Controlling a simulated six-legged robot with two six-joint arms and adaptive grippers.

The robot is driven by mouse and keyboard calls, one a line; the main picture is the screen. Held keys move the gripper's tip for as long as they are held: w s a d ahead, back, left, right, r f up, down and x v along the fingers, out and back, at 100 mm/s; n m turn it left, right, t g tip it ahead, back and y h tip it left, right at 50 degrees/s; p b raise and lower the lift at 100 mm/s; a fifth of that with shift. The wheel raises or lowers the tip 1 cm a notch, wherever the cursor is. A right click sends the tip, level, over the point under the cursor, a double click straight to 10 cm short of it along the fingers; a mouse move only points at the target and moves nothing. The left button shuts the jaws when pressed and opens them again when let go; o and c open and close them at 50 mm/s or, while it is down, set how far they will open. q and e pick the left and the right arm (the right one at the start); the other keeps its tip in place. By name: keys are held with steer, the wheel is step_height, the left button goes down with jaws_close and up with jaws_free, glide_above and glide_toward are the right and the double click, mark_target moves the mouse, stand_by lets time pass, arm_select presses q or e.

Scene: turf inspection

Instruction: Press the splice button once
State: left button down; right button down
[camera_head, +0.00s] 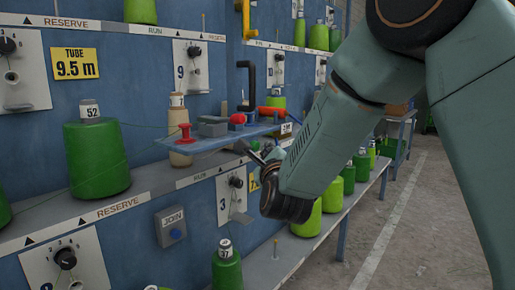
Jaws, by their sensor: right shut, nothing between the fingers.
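A grey box (171,226) labelled JOIN is fixed to the blue wall at the lower left, with a round button (176,234) on its face. No label reading "splice" shows. My right gripper (247,152) comes in from the right, shut and empty, its dark fingers pointing up and left. It appears just below the right part of a small blue shelf (205,143), to the right of and above the JOIN box; I cannot tell if it touches the shelf. My left gripper is out of view.
The blue shelf carries a red spool-like piece (184,132), grey blocks (213,127) and a red-orange cylinder (267,111). A large green yarn cone (97,160) stands at left on a ledge. Dial panels (231,194) line the wall. Open floor (410,220) lies to the right.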

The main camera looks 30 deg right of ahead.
steer(key=s, duration=0.1)
steer(key=s+d, duration=0.1)
steer(key=s, duration=0.1)
steer(key=s+d, duration=0.1)
steer(key=shift+s, duration=0.3)
stand_by(0.4)
steer(key=shift+a, duration=0.1)
stand_by(0.5)
